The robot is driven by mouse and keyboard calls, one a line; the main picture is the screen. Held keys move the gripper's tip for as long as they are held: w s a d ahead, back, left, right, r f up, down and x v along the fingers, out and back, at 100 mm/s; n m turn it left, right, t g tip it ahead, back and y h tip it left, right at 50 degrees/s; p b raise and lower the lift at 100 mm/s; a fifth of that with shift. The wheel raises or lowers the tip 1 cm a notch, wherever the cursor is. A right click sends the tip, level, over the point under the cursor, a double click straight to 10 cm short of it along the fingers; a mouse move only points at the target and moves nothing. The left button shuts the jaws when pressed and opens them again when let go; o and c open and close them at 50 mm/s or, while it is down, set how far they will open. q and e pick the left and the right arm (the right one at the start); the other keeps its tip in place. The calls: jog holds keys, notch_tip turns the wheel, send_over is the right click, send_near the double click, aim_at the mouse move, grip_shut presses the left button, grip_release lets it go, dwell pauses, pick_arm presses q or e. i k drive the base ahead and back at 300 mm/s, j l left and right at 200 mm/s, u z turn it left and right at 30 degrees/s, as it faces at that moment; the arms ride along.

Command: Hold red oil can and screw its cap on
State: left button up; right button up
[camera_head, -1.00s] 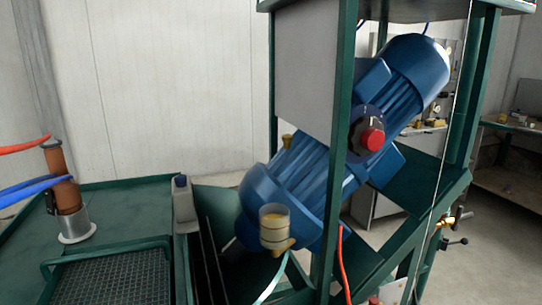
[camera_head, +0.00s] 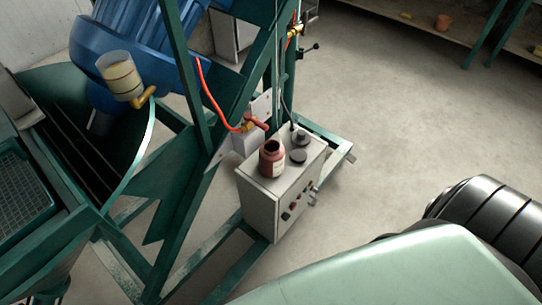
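The red oil can (camera_head: 272,160) stands upright on top of a grey control box (camera_head: 262,205). Its mouth is open and dark, with no cap on it. Neither gripper shows in this view.
A green steel frame (camera_head: 200,170) stands left of the box, with a red hose (camera_head: 209,95) and a blue motor (camera_head: 120,50). A clear cup (camera_head: 119,75) hangs on the motor. A workbench (camera_head: 460,22) stands at the back. The floor right of the box is clear.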

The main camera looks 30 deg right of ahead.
aim_at(272, 151)
jog(key=z, duration=1.25)
